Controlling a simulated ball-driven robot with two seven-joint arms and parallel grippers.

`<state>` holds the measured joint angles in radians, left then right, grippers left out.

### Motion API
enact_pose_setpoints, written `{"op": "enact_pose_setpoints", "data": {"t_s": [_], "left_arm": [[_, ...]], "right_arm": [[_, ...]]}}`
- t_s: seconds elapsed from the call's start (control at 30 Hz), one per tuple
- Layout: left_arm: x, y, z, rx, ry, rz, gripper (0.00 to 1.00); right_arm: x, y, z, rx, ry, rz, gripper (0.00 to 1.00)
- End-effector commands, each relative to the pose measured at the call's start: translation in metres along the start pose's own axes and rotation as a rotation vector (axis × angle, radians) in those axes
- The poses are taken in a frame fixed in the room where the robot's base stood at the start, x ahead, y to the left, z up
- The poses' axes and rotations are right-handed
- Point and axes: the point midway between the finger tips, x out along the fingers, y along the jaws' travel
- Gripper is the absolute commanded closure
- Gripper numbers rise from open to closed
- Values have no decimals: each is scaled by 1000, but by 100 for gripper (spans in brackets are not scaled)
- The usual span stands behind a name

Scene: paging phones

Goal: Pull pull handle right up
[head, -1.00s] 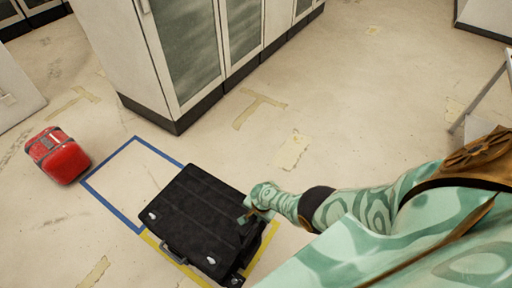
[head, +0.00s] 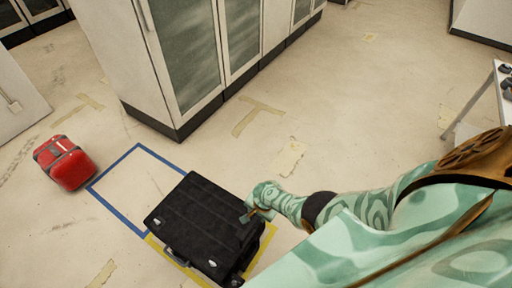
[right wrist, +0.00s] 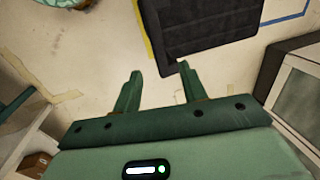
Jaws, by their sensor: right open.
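A black suitcase (head: 203,221) rests on the floor, partly over a yellow taped outline. A small grey handle (head: 177,257) shows on its near left side; I cannot tell if this is the pull handle the task names. My right gripper (head: 250,213) is over the suitcase's right edge in the head view and hides part of it. In the right wrist view my right gripper (right wrist: 158,80) is open, with nothing between its fingers. The suitcase (right wrist: 212,24) lies beyond the fingertips there, toward the top. My left gripper is out of view.
A red case (head: 66,162) sits on the floor at the left, near an empty blue taped outline (head: 113,209). A white cabinet with glass doors (head: 185,60) stands behind. A table (head: 487,97) is at the right edge. The floor between them is clear.

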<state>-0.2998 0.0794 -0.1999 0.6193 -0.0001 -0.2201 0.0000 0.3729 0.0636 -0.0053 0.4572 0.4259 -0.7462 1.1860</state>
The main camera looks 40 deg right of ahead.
Motion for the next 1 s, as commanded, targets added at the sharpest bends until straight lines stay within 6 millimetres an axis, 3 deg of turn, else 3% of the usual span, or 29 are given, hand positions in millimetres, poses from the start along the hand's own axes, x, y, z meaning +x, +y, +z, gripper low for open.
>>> {"op": "enact_pose_setpoints", "data": {"t_s": [0.03,0.3,1.0], "left_arm": [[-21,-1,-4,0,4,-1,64],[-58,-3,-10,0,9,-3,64],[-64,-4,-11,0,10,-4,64]], "right_arm": [[-21,-2,0,0,1,-1,58],[-61,-1,0,-1,1,0,58],[-67,0,0,-1,1,0,58]]}}
